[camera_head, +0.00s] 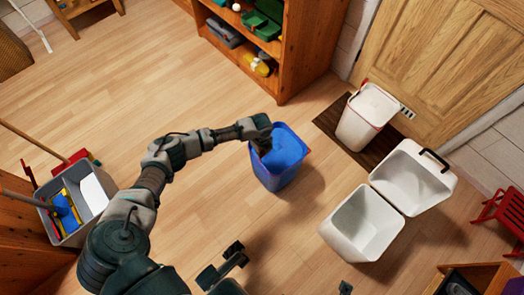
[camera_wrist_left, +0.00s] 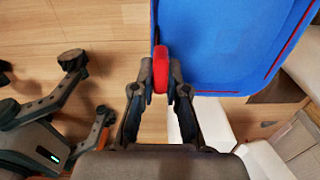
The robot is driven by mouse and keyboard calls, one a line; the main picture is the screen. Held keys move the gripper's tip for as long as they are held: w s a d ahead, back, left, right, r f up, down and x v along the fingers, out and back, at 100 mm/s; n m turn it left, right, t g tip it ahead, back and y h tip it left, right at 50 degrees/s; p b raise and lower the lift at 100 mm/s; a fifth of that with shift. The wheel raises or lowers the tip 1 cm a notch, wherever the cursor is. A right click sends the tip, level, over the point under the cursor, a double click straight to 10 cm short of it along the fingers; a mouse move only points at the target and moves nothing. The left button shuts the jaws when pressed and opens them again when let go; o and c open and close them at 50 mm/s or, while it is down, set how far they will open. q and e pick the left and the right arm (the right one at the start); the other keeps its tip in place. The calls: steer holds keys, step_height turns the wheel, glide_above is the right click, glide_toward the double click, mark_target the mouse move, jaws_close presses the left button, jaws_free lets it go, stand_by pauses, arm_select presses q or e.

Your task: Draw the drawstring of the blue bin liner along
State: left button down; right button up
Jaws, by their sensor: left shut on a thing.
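The blue bin liner (camera_head: 283,160) is a deep blue tub shape with a red line along its rim, standing on the wooden floor. In the left wrist view the blue liner (camera_wrist_left: 225,40) fills the top right, with red edging along its sides. My left gripper (camera_head: 263,143) is at the liner's left rim. In the left wrist view the fingers of this gripper (camera_wrist_left: 161,80) are shut on a red drawstring loop (camera_wrist_left: 160,63) beside the liner's edge. The fingers hide part of the loop.
A white lidded bin (camera_head: 368,112) stands on a dark mat (camera_head: 335,123) by the wooden door. An open white cooler (camera_head: 362,225) stands right of the liner. A wooden shelf (camera_head: 296,55) is behind; a grey mop bucket (camera_head: 75,233) is at left. Floor left of the liner is clear.

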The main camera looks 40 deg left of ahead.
arm_select(q)
step_height(320, 180, down, 3)
steer(key=shift+f+b, duration=0.2)
steer(key=shift+b, duration=0.25)
steer(key=shift+r, duration=0.15)
steer(key=c, duration=1.2)
jaws_free()
steer(key=shift+o, duration=0.2)
step_height(320, 180, up, 12)
steer(key=shift+f, duration=0.1)
